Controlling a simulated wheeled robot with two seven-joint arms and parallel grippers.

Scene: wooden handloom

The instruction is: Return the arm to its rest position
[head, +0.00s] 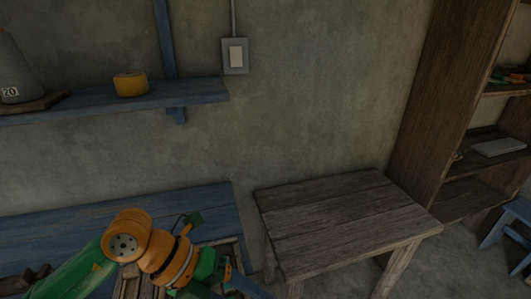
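My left arm, green with orange joints, comes in from the lower left and bends over the blue bench (60,232). My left gripper (222,275) is at the bottom edge of the head view, just right of the orange wrist. Its fingers are dark and partly cut off, so I cannot tell whether it is open or shut, and I see nothing clearly held in it. My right arm and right gripper are not in view.
A wooden table (340,213) with a bare top stands right of the bench. A blue shelf (185,94) holds a yellow roll (131,84) and a grey cone (14,70). A brown bookcase (425,120) and a blue stool (512,232) stand at the right.

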